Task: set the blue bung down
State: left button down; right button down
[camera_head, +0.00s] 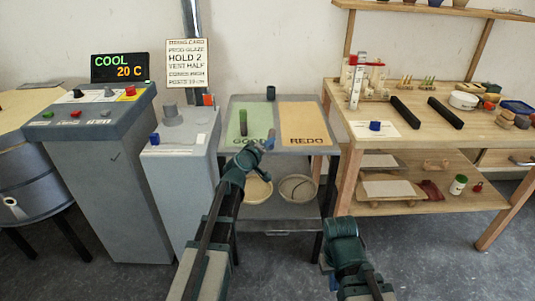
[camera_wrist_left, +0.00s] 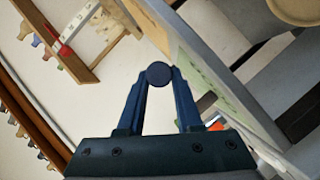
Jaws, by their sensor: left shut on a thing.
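My left gripper (camera_head: 262,147) is over the front of the two-mat tray table, near the GOOD mat (camera_head: 234,130). Its fingers are shut on the blue bung, whose dark round end shows between the fingertips in the left wrist view (camera_wrist_left: 158,74). In the head view the bung is small and hard to tell from the bluish fingers. I cannot tell whether it touches the tray. My right gripper (camera_head: 342,232) is low at the bottom, in front of the wooden bench; its fingers are not clear.
A green and dark cylinder (camera_head: 243,122) stands on the GOOD mat. The REDO mat (camera_head: 303,124) is bare. A dark cup (camera_head: 271,92) is at the tray's back edge. A blue block (camera_head: 375,126) sits on paper on the bench. A grey box (camera_head: 178,140) stands left.

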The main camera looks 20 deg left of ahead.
pick_arm(q)
jog(key=shift+f, duration=0.1)
notch_tip(320, 180, down, 3)
jog(key=b, duration=0.3)
jog(key=shift+f, duration=0.2)
jog(key=shift+b, duration=0.3)
jog(key=shift+f, duration=0.15)
jog(key=c, duration=0.6)
grip_release()
